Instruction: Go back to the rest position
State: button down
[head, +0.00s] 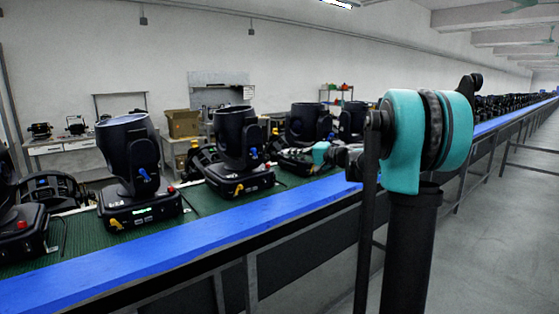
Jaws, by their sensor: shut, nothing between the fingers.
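My arm's large teal and black joint stands in the right middle of the head view, on top of a thick black link, with a thin dark rod beside it. My gripper (318,153) shows small at the left of that joint, in front of the par cans on the belt. It looks shut and empty; its fingertips are hard to make out against the dark lamps. Black par cans stand on the green belt: one (128,155) at the left with a lit green display, one (238,140) right of it, and another (307,124) behind my gripper.
A blue rail (190,245) runs along the near edge of the green belt (205,200) into the distance at right. Work tables (60,148) and cardboard boxes (183,123) stand behind it. Grey floor (495,220) at the right is clear.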

jog(key=s+f+n+g+h, duration=0.2)
jog(key=s+f+g+h, duration=0.3)
jog(key=s+f, duration=1.45)
jog(key=s+d+f+n+h, duration=0.1)
jog(key=s+d+f+h, duration=0.3)
jog(key=s+f, duration=0.3)
jog(key=s+d+f+n+h, duration=0.1)
jog(key=s+d+f+h, duration=0.4)
jog(key=s, duration=0.8)
notch_tip(320, 180, down, 3)
jog(key=shift+d+f, duration=0.1)
jog(key=shift+d, duration=1.05)
